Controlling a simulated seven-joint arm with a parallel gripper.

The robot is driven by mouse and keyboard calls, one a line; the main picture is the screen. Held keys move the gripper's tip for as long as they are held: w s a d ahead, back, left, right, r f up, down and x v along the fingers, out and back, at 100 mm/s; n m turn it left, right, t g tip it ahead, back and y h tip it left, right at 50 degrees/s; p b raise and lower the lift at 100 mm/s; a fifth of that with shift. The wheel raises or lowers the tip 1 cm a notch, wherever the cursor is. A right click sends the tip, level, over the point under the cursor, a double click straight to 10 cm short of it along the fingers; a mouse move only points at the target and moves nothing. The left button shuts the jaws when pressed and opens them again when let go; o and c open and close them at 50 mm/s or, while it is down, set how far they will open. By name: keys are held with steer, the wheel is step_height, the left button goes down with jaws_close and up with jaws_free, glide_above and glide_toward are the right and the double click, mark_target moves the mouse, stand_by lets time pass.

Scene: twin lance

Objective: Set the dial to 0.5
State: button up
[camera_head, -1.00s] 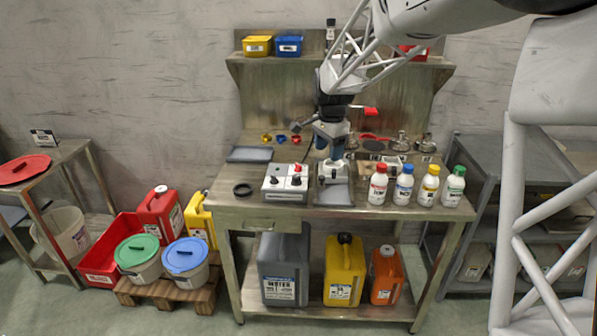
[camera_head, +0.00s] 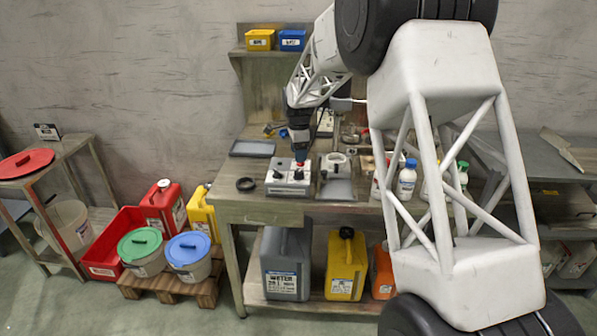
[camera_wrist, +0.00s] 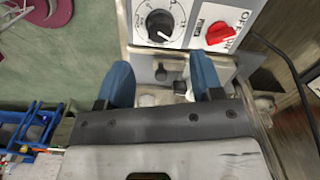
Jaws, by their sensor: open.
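The grey control box (camera_head: 291,188) stands on the workbench, left of the middle. In the wrist view its black dial (camera_wrist: 158,22), ringed by a printed scale, is near the top centre. Its pointer setting is too small to read surely. A red switch knob (camera_wrist: 221,33) marked OFF sits to the right of the dial. My gripper (camera_wrist: 163,62) is open and empty, its two blue fingers apart, with the dial beyond the gap between the tips. In the head view my gripper (camera_head: 300,155) is just above the back of the box and partly hides it.
A grey instrument (camera_head: 336,185) stands close to the right of the box. A black ring (camera_head: 245,184) lies to the left and a grey tray (camera_head: 252,148) behind it. Bottles (camera_head: 406,180) stand further right, partly hidden by my arm. A black cable (camera_wrist: 285,60) runs right of the box.

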mark_target(298, 171)
steer(key=shift+f, duration=0.1)
stand_by(0.3)
steer(key=shift+f, duration=3.8)
steer(key=c, duration=0.9)
